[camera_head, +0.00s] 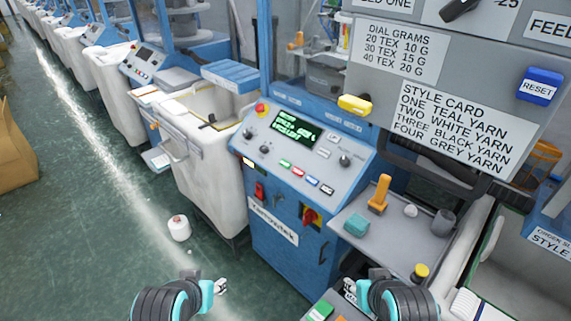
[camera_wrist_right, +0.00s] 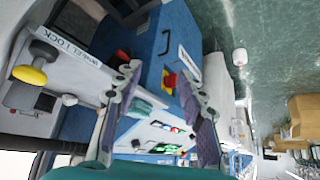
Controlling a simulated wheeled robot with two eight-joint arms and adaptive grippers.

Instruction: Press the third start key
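The blue knitting machine's sloped control panel (camera_head: 300,155) faces me in the head view, with a lit green-text screen (camera_head: 297,128). My right gripper (camera_head: 350,287) also shows in the right wrist view (camera_wrist_right: 158,75), open and empty.
A red rotary switch (camera_head: 309,216) is below the panel. A white yarn cone (camera_head: 179,228) lies on the floor at left.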

